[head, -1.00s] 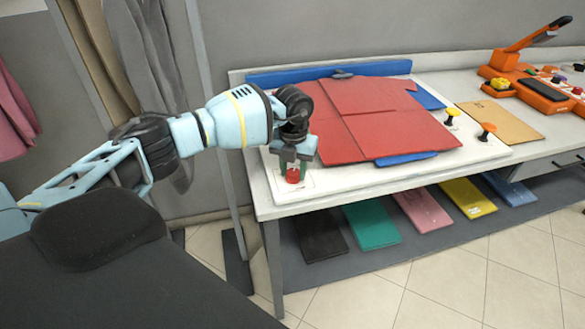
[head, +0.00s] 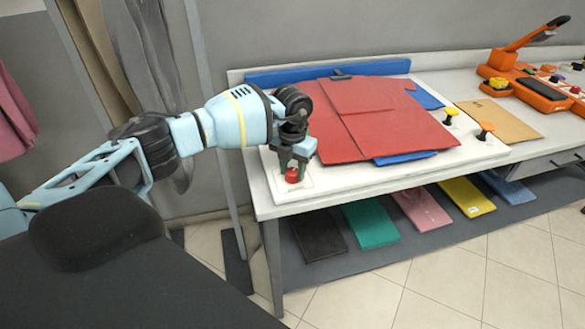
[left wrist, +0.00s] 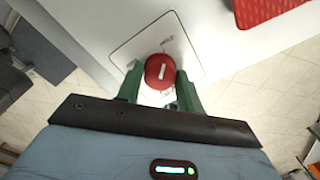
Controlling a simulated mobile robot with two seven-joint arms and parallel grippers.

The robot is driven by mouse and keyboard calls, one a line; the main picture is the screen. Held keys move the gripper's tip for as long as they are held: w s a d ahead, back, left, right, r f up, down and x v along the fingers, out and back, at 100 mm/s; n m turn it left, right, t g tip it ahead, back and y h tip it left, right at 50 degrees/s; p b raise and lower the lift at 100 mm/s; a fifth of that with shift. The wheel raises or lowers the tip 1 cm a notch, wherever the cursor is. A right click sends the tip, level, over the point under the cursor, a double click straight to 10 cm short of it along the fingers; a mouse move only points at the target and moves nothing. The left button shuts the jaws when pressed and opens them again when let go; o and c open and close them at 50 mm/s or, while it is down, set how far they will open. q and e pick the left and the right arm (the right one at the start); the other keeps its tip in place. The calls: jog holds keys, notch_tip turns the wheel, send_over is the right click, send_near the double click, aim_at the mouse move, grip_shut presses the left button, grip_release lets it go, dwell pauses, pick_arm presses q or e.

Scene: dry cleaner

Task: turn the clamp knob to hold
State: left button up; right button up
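The clamp knob is a small red round knob with a white line (left wrist: 161,72), set in an outlined plate on the white board's corner. In the head view the red knob (head: 292,175) shows under my left gripper (head: 293,160). In the left wrist view the green fingers of my left gripper (left wrist: 160,80) lie against both sides of the knob. The white line points about toward the printed "HOLD" label (left wrist: 168,40). A dark clamp (head: 340,74) sits at the top edge of the folded red garment (head: 375,115). My right gripper is not in view.
The white board (head: 345,177) lies on a grey table with yellow (head: 451,112) and orange (head: 486,128) knobs at its right. An orange device (head: 535,92) and a brown board (head: 500,118) are farther right. Coloured panels lie on the shelf below.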

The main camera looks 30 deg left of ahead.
aim_at(293, 171)
pick_arm(q)
jog(key=o, duration=0.4)
jog(key=shift+o, duration=0.2)
jog(key=shift+r, duration=3.9)
